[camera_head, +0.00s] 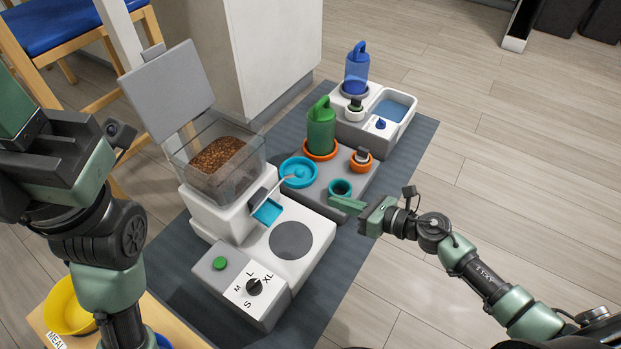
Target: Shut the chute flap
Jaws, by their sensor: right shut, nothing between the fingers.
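The feeder has a clear hopper (218,165) of brown kibble on a white body. At the front of the body is the chute, with a teal inside (268,211). A small grey flap (262,196) stands out at the chute's mouth, which looks open. A thin pale bar beside it reaches toward the teal bowl. My right gripper (338,202) is shut and empty, to the right of the chute and apart from it, close by a teal cup (340,188). My left arm is at the left edge; its fingertips do not show.
The hopper's grey lid (166,88) stands raised. A control box (241,284) with a green button and dial is in front. A yellow bowl (66,306) is at lower left.

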